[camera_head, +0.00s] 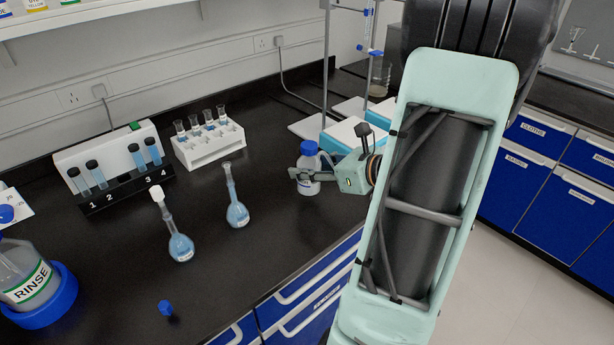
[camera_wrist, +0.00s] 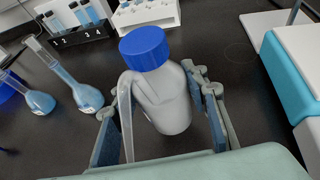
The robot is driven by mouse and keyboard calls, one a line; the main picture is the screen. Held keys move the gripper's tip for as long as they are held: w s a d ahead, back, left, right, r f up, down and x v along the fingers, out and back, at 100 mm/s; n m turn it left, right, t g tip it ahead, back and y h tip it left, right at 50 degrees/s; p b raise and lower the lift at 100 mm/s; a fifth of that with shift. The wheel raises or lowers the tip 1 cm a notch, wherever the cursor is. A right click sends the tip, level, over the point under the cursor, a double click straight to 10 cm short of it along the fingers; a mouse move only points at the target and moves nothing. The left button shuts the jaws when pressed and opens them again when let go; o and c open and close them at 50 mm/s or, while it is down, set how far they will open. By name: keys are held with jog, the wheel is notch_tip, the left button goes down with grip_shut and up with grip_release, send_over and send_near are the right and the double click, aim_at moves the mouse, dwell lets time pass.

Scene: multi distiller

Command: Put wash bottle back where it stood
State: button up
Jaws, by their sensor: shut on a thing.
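The wash bottle (camera_head: 309,185) is a whitish bottle with a blue cap, upright near the middle of the black bench. It fills the middle of the wrist view (camera_wrist: 165,108), with a pale spout tube down its left side. My gripper (camera_head: 305,174) reaches it from the right and is shut on its body, with one finger on each side in the wrist view (camera_wrist: 160,95). The bottle is on or very close to the bench top; I cannot tell whether its base touches.
Two flasks of blue liquid (camera_head: 237,214) (camera_head: 181,248) stand left of the bottle. Behind are a white vial rack (camera_head: 208,148) and a numbered tube rack (camera_head: 125,197). A RINSE container (camera_head: 30,275) and a small blue cap (camera_head: 165,308) are at front left. A white-and-teal box (camera_head: 345,135) is behind right.

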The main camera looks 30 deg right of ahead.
jog(key=shift+f, duration=1.55)
jog(key=shift+f+b, duration=0.1)
jog(key=shift+b, duration=0.25)
jog(key=shift+f, duration=0.15)
jog(key=o, duration=0.8)
jog(key=shift+o, duration=0.2)
jog(key=shift+r, duration=0.2)
jog(key=shift+s+d+r, duration=0.1)
jog(key=shift+r, duration=0.1)
jog(key=p+v, duration=0.1)
jog(key=v, duration=1)
jog(key=shift+s, duration=0.35)
jog(key=shift+d, duration=0.1)
